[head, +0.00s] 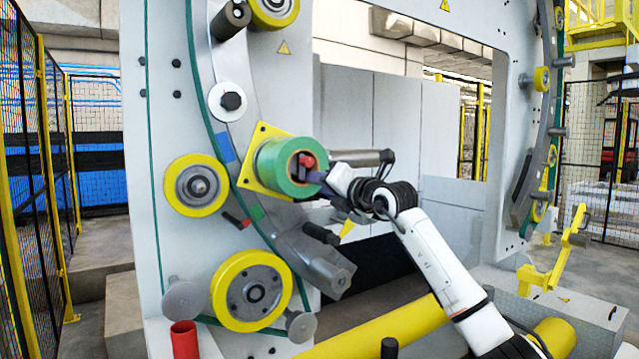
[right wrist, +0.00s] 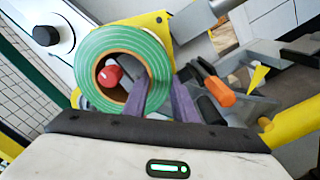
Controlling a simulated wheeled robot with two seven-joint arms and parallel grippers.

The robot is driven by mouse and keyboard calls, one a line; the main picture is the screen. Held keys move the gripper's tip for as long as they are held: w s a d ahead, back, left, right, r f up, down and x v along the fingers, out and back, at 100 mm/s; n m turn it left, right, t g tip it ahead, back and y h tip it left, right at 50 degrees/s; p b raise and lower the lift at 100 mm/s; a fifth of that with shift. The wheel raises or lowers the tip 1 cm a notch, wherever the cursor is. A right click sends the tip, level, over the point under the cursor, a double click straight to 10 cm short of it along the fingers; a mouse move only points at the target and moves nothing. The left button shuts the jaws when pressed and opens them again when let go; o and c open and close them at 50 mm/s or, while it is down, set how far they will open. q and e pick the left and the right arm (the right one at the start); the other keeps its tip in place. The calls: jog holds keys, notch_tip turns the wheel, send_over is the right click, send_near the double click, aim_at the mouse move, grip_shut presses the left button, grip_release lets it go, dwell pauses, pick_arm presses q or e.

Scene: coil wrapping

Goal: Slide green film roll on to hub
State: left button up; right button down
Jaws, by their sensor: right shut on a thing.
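The green film roll (head: 275,168) is in front of the yellow square plate (head: 247,180) on the white machine frame. It shows its ringed end face in the right wrist view (right wrist: 92,62). The red end of the hub (head: 307,161) shows inside the roll's bore, also in the right wrist view (right wrist: 110,76), so the roll is around it. How deep it sits is hidden. My right gripper (head: 322,177) is shut on the roll's wall at its near end, one purple finger in the bore and one outside (right wrist: 160,98). My left gripper is not in view.
A grey cylinder (head: 362,158) juts out just right of the roll. An orange-tipped peg (right wrist: 219,92) is right of my fingers in the wrist view. Yellow rollers (head: 195,186) (head: 252,290) stand left and below. A yellow bar (head: 385,330) crosses the front.

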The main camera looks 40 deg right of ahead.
jog(key=shift+w+r+p, duration=0.45)
jog(key=shift+w+p, duration=0.1)
jog(key=shift+w, duration=0.1)
jog(key=c, duration=1.4)
grip_release()
jog(key=shift+d, duration=0.1)
jog(key=shift+o, duration=0.2)
jog(key=shift+f, duration=0.15)
